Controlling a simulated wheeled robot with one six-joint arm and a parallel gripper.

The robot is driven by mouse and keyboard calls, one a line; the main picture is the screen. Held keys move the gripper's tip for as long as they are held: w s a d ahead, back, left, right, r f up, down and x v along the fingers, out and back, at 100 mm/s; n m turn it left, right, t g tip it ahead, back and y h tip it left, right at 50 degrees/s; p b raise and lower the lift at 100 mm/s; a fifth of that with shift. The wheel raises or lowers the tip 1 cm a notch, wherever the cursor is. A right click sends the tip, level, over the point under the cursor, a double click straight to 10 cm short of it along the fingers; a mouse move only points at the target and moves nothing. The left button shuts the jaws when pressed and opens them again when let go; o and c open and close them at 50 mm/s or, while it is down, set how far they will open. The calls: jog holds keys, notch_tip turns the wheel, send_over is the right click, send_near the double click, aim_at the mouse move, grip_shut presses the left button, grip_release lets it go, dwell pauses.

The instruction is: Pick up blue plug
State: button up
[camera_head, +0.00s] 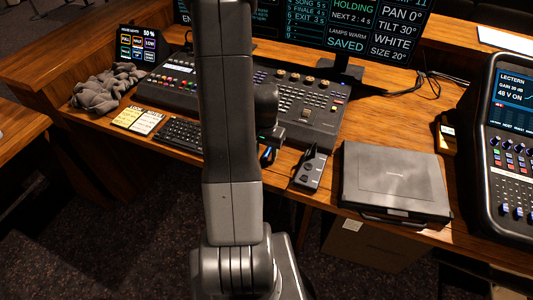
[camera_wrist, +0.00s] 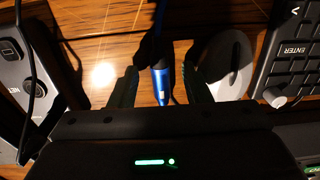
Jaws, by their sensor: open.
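The blue plug (camera_wrist: 161,86) lies on the wooden desk in the wrist view, with its dark end pointing away and a thin cable beside it. It also shows as a small blue spot in the head view (camera_head: 267,156), just below my gripper. My gripper (camera_wrist: 160,73) is open, with one dark finger on each side of the plug. A gap shows between the plug and each finger. The fingers' height over the desk is hard to tell. In the head view my arm hides part of the desk around the gripper.
A grey rounded object, perhaps a mouse (camera_wrist: 228,62), sits close beside the right finger. A keyboard (camera_wrist: 292,55) lies farther right. A handheld remote (camera_head: 310,168) with a cable lies nearby. A closed dark case (camera_head: 393,178) and a mixing console (camera_head: 303,110) stand around.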

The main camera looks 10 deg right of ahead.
jog(key=shift+f, duration=0.2)
grip_shut()
dwell(0.6)
